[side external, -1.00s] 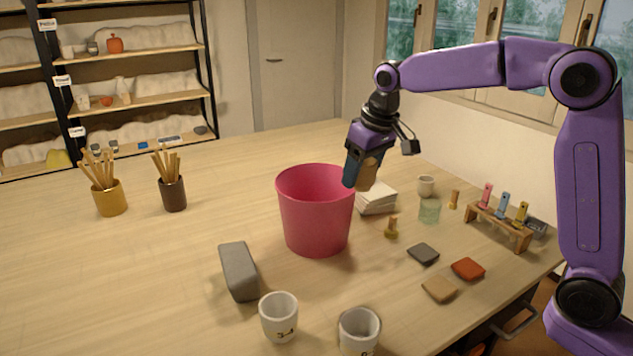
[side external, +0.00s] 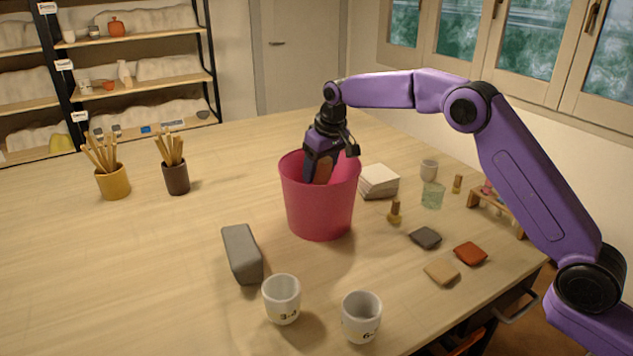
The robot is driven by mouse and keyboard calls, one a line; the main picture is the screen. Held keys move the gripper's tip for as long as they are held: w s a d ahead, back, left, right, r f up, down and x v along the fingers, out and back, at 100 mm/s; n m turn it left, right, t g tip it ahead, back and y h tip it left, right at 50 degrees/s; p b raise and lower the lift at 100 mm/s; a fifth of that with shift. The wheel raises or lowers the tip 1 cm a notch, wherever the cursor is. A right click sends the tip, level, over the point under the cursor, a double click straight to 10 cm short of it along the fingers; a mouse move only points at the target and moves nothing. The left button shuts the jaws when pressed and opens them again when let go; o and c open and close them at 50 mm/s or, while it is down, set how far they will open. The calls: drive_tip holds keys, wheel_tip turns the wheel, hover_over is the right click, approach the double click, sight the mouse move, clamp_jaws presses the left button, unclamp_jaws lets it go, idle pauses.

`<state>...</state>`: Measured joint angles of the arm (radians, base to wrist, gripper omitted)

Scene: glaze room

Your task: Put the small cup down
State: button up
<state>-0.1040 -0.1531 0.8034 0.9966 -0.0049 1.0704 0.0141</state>
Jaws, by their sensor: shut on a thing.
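My gripper (side external: 313,176) points down into the mouth of the pink bucket (side external: 320,208), near its left-middle. It is shut on a small brown cup (side external: 324,169), of which only a part shows beside the fingers. The bucket's near wall hides the fingertips and the lower part of the cup. I cannot tell whether the cup touches the bucket's floor.
Two white cups (side external: 282,299) (side external: 361,318) and a grey block (side external: 242,253) stand in front of the bucket. White tiles (side external: 379,182), a stamp (side external: 394,213) and a glass (side external: 432,196) lie right. Brush pots (side external: 113,182) (side external: 176,178) stand left. The table's left middle is clear.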

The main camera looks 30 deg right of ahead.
sight(317, 181)
drive_tip(key=shift+w+a+f, duration=0.1)
drive_tip(key=shift+w+f, duration=0.4)
drive_tip(key=shift+f, duration=1.65)
drive_tip(key=shift+f, duration=0.5)
drive_tip(key=o, duration=1.1)
drive_tip(key=shift+o, duration=0.2)
drive_tip(key=v, duration=1.2)
drive_tip(key=shift+w+r, duration=0.15)
drive_tip(key=shift+r, duration=0.35)
